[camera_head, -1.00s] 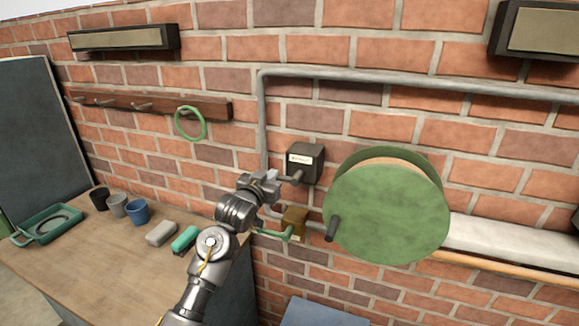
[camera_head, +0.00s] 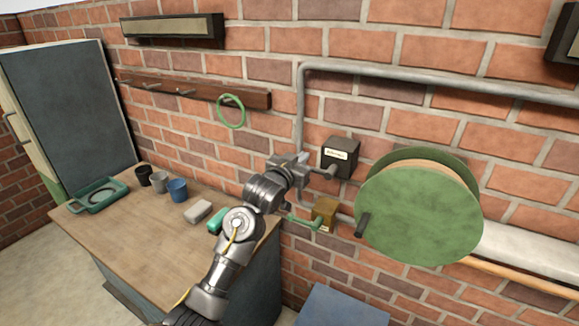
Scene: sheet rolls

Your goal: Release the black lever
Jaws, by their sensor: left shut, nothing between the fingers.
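A dark box (camera_head: 340,157) with a pale label is on the brick wall, right of centre. A short dark lever (camera_head: 320,174) sticks out from its lower left side. My left gripper (camera_head: 302,160) is at the left end of this lever, with its fingers shut and nothing between them. Whether the fingers touch the lever cannot be told from this angle. My right gripper is out of view.
A green reel (camera_head: 420,215) with a black handle (camera_head: 362,225) is to the right. A brass valve (camera_head: 325,214) with a green handle sits below the box. A grey pipe (camera_head: 301,100) runs above. The wooden table (camera_head: 150,235) holds cups, a tray and blocks.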

